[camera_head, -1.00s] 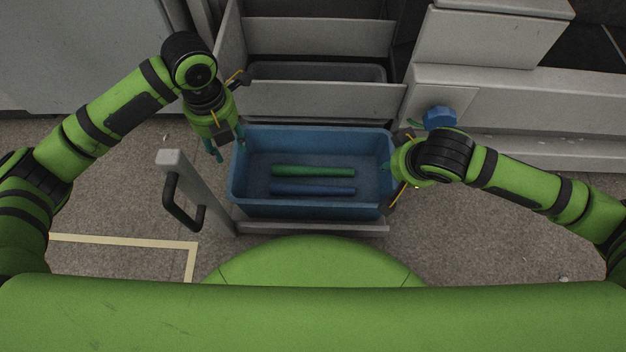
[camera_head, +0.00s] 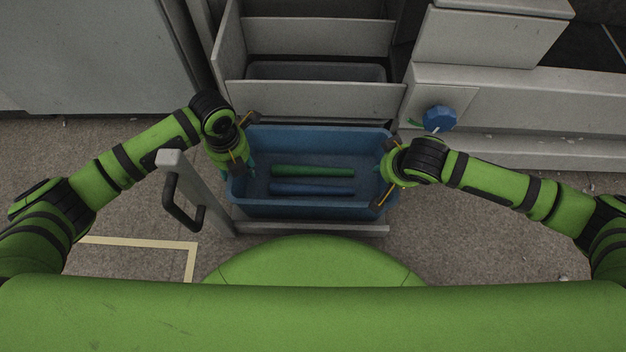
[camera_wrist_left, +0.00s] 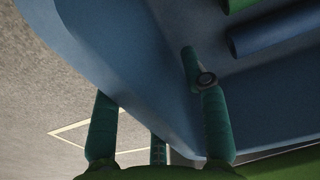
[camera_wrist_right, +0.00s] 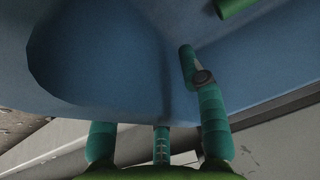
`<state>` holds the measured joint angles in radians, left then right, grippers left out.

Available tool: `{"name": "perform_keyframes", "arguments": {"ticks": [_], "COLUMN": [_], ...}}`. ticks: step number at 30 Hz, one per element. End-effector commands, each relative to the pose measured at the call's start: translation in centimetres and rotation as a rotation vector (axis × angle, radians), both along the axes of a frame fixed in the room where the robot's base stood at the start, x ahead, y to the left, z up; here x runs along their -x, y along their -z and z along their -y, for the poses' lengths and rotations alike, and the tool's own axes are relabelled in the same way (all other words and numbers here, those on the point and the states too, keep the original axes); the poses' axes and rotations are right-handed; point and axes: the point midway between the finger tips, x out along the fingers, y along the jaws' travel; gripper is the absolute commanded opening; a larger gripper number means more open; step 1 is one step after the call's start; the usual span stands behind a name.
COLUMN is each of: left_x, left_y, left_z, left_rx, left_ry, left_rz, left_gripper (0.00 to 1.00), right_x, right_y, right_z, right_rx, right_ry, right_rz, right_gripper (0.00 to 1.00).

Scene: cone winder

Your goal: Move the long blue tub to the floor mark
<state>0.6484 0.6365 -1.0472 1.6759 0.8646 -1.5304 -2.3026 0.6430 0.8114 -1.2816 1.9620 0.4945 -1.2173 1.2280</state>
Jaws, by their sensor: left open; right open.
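The long blue tub (camera_head: 300,210) sits in a grey drawer-like holder at the foot of the machine. A green tube (camera_head: 312,171) and a blue tube (camera_head: 312,189) lie in it. My left gripper (camera_head: 244,172) is open at the tub's left end. In the left wrist view its fingers (camera_wrist_left: 148,80) are on either side of the end wall. My right gripper (camera_head: 386,174) is open at the right end. In the right wrist view its fingers (camera_wrist_right: 145,90) also straddle that wall. The floor mark (camera_head: 150,241), a pale yellow outline, is at left, partly hidden.
A grey upright with a black handle (camera_head: 180,205) stands between the floor mark and the tub. Grey shelves (camera_head: 320,98) rise behind the tub. A blue knob (camera_head: 440,118) is on the machine at right. Carpeted floor at right is clear.

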Motion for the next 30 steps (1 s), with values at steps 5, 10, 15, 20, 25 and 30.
{"name": "perform_keyframes", "arguments": {"ticks": [5, 10, 15, 20, 25, 30], "left_x": [0.0, 0.0, 0.0, 0.0, 0.0, 0.0], "left_y": [0.0, 0.0, 0.0, -0.1, -0.9, -2.5], "left_z": [0.0, 0.0, 0.0, 0.0, -0.1, -0.1], "left_rx": [0.0, 0.0, -0.002, -0.003, -0.004, -0.005], "left_ry": [0.0, 0.0, 0.0, 0.0, 0.0, -0.001], "left_rz": [0.0, 0.0, 0.0, 0.001, 0.001, 0.0], "left_gripper": [0.28, 0.0, 0.0, 0.0, 0.0, 0.0], "right_x": [0.0, 0.0, 0.0, -0.1, -0.1, -0.1], "right_y": [0.0, 0.0, 0.0, -0.2, -1.1, -2.7], "right_z": [0.0, 0.0, 0.0, -0.1, -0.1, -0.1], "right_rx": [0.0, 0.0, -0.001, -0.003, -0.003, -0.004], "right_ry": [0.0, 0.0, 0.0, -0.001, -0.001, -0.001], "right_rz": [0.0, 0.0, 0.0, 0.002, 0.003, 0.004], "right_gripper": [0.25, 0.0, 0.0, 0.0, 0.0, 0.0]}}
